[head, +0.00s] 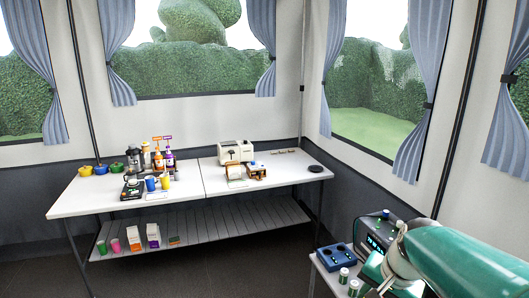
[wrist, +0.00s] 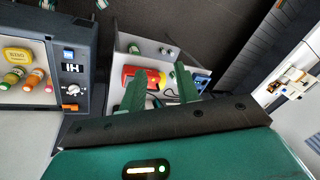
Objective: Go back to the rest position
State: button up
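My gripper (wrist: 162,76) shows in the wrist view. Its two green fingers stand apart, with nothing visible held between them. Beyond the fingers is a small table (wrist: 123,47) with a red and yellow object (wrist: 129,75) on it, partly hidden by the left finger. In the head view my green arm reaches in from the lower right; the gripper's fingers cannot be made out there.
In the head view a blue box (head: 338,256) and small white jars (head: 344,274) sit near my arm, beside a dark device (head: 377,236). A long white table (head: 90,203) with kitchen items stands against the far wall. Dark floor (head: 220,272) is open in front.

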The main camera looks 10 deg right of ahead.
jog(key=s+a+r+n+t, duration=0.1)
jog(key=s+a+r+n, duration=0.1)
jog(key=s+a+n, duration=0.2)
jog(key=s+a+r+n+t, duration=0.1)
jog(key=s+a+n, duration=0.3)
jog(key=a, duration=0.6)
jog(key=shift+s+a+r+n+h, duration=0.15)
jog(key=shift+a+r+n+h, duration=0.25)
jog(key=shift+n, duration=0.4)
